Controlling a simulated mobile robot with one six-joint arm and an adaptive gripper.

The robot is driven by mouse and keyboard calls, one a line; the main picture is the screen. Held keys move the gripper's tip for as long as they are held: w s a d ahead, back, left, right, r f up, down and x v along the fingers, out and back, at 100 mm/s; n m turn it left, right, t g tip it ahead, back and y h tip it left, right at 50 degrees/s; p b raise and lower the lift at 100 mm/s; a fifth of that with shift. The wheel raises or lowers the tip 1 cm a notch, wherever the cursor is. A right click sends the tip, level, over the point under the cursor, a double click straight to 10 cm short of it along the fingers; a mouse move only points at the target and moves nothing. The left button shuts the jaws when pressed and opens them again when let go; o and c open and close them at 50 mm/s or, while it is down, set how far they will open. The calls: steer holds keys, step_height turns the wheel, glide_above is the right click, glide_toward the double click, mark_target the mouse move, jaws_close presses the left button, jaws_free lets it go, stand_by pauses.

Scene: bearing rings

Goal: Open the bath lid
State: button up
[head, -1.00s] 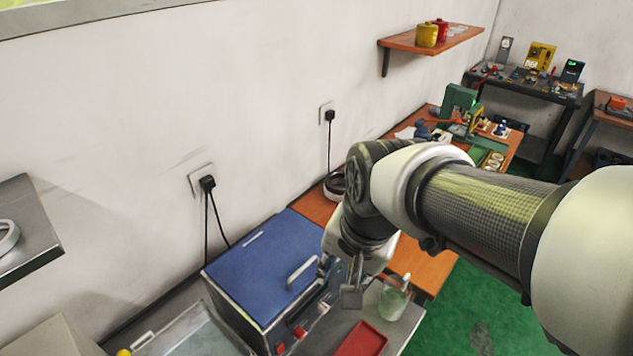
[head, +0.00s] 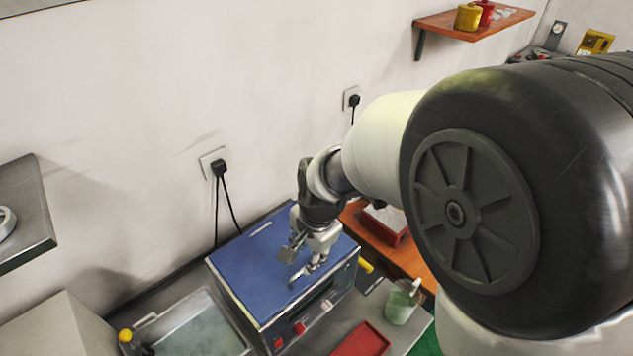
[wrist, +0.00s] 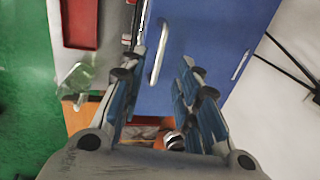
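The bath is a box with a flat blue lid (head: 243,272) and a pale bar handle near the lid's front edge. The lid is down. My gripper (head: 302,262) is over the front right part of the lid, close to the handle. In the wrist view my gripper (wrist: 164,60) has its fingers spread apart. The handle (wrist: 158,52) shows in the gap between the fingertips, nearer the left finger. The blue lid (wrist: 205,50) fills the area behind it. I cannot tell whether a finger touches the handle.
A red tray (head: 362,340) and a glass beaker (head: 402,304) stand in front and to the right of the bath. An open metal basin (head: 195,325) is at its left. A wall socket (head: 214,165) with cables is behind. A grey shelf (head: 30,215) juts in at left.

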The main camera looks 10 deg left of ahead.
mark_target(303, 269)
steer(key=f, duration=0.4)
steer(key=w+a+f+b, duration=0.1)
steer(key=f, duration=0.1)
steer(key=shift+f, duration=0.35)
steer(key=shift+c, duration=0.6)
jaws_close()
